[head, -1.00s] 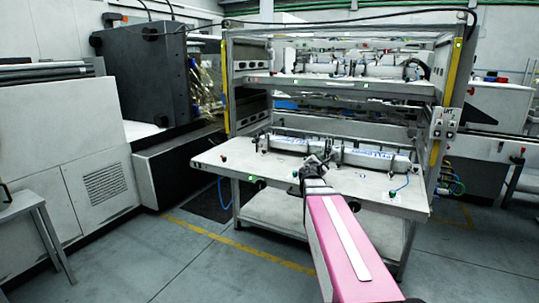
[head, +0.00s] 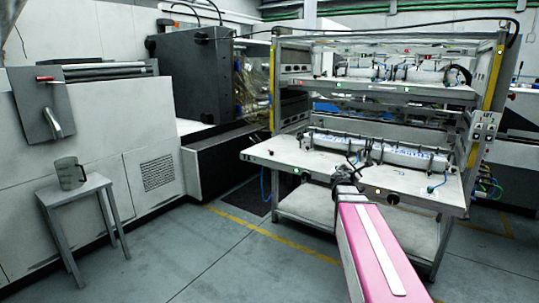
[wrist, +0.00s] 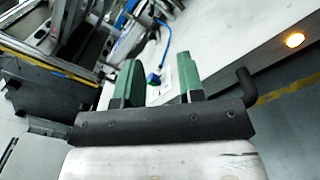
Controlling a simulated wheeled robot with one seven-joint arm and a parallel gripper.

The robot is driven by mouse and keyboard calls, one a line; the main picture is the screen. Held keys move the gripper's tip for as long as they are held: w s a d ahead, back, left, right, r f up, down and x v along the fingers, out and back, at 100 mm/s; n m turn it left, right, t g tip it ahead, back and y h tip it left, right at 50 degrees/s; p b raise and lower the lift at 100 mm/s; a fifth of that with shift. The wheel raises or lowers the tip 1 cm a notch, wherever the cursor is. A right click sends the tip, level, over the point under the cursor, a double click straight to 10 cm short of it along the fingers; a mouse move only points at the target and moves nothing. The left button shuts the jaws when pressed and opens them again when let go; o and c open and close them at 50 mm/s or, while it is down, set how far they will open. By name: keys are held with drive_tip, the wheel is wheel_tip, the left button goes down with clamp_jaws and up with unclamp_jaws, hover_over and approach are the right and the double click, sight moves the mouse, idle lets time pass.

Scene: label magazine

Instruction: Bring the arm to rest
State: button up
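My arm, pink with a white strip, stretches from the bottom right of the head view toward the label magazine (head: 300,160). My gripper (head: 352,168) is at its far end, in front of the lower shelf's work surface; whether it touches anything there cannot be told. In the wrist view, its two green fingers (wrist: 160,78) stand apart with nothing held between them.
White rollers (head: 410,155) lie along the lower shelf. The grey floor (head: 190,260) between stool and magazine is clear.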

drive_tip(key=s+a+f+m+g+y, duration=0.2)
drive_tip(key=s+f+m+g, duration=0.4)
drive_tip(key=f, duration=0.4)
drive_tip(key=s+a+f+m+g+y, duration=0.1)
drive_tip(key=s+a+f+m+g, duration=0.2)
drive_tip(key=s+f+m, duration=0.6)
drive_tip(key=s+a+f+m+g+y, duration=0.6)
drive_tip(key=s+a+f, duration=0.3)
drive_tip(key=a, duration=0.3)
drive_tip(key=shift+s+f+y, duration=0.3)
drive_tip(key=shift+f+y, duration=0.2)
drive_tip(key=shift+f, duration=0.3)
